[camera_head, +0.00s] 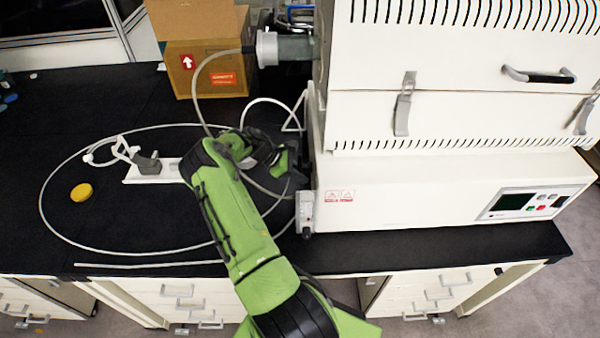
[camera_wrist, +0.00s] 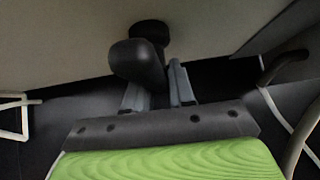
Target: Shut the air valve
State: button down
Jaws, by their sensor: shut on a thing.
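The air valve appears as a black rounded handle (camera_wrist: 135,60) on a short dark stem against a pale wall in the wrist view. My gripper (camera_wrist: 160,80) has its two grey fingers at the handle, one on each side of its lower part, and is shut on it. The handle hides the tip of the left finger. There the arm hides the valve, and my fingers cannot be made out.
A thin pale hose (camera_head: 60,170) loops over the black bench (camera_head: 120,100). A small white stand with a grey clamp (camera_head: 148,165) and a yellow disc (camera_head: 81,193) lie to the left. A cardboard box (camera_head: 210,50) stands behind. Another hose runs close by my arm.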

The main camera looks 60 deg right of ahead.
dwell(0.5)
jog(key=c, duration=1)
grip_release()
jog(key=shift+c, duration=0.2)
jog(key=v, duration=1.5)
jog(key=shift+w+r, duration=0.25)
jog(key=shift+w, duration=0.05)
